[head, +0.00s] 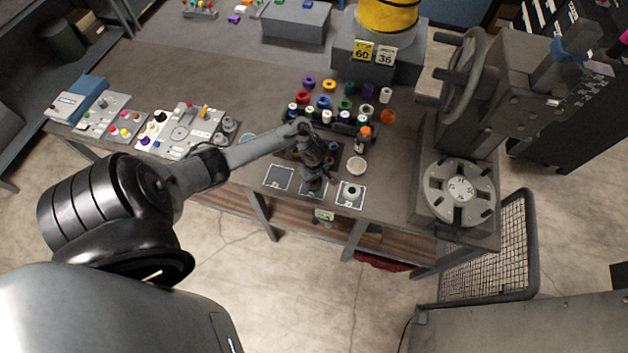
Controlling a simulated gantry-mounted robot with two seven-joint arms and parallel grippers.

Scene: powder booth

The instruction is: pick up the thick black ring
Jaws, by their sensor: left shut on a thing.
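My left gripper (315,182) points down over the middle of three dark, white-edged square cards near the table's front edge. It is shut on a small dark thing at its fingertips. This fits the thick black ring, but the fingers hide most of it and its shape is too small to make out. I cannot tell whether it touches the middle card (305,192). The left card (279,178) is bare. A small greyish ring (350,190) lies on the right card (344,201). My right gripper is not in view.
Behind the gripper stand a rack of small bottles (345,124) and several coloured rings. An orange-capped bottle (363,139) and a pale round dish (356,166) are close on its right. Panels with knobs (182,131) lie left. A machine with a slotted disc (460,188) stands right.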

